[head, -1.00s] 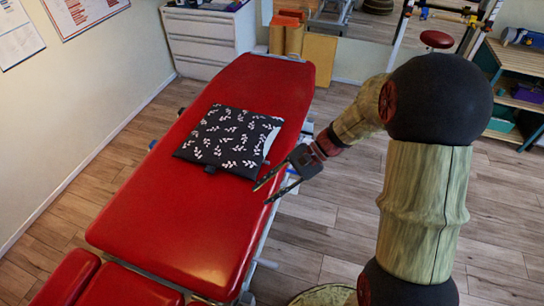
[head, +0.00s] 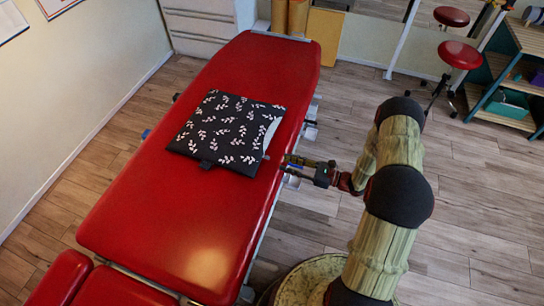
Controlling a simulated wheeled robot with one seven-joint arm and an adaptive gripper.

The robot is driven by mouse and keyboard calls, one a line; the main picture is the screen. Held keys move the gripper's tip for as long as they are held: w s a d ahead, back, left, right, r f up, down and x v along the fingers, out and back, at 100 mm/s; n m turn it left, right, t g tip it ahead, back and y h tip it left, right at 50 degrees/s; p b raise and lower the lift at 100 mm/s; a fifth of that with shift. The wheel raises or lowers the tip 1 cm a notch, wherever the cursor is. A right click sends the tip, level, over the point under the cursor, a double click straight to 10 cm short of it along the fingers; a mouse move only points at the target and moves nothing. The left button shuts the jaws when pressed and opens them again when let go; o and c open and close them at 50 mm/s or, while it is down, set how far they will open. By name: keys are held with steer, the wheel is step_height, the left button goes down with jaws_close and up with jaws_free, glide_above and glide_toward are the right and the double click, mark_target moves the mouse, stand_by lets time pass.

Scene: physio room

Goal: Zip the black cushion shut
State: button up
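The black cushion (head: 226,131) with a white leaf print lies flat on the red treatment table (head: 165,222). Its right end shows a pale opening (head: 271,134), so the cover looks open there. A small dark tab (head: 207,164) sticks out at its near edge. My gripper (head: 288,163) is at the table's right edge, just right of the cushion's near right corner. Its fingers point left, toward the cushion. I see no cushion fabric between them. The fingers are small and seen edge-on, so their gap is unclear. The zip pull cannot be made out.
The red table is bare in front of and behind the cushion. A white drawer cabinet (head: 203,25) stands at the back left. A red stool (head: 459,55) and a shelf unit (head: 510,75) are at the right.

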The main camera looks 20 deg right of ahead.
mark_target(272, 163)
steer(key=b+x, duration=0.1)
steer(key=x, duration=0.6)
steer(key=shift+a, duration=0.15)
steer(key=shift+c, duration=0.5)
jaws_close()
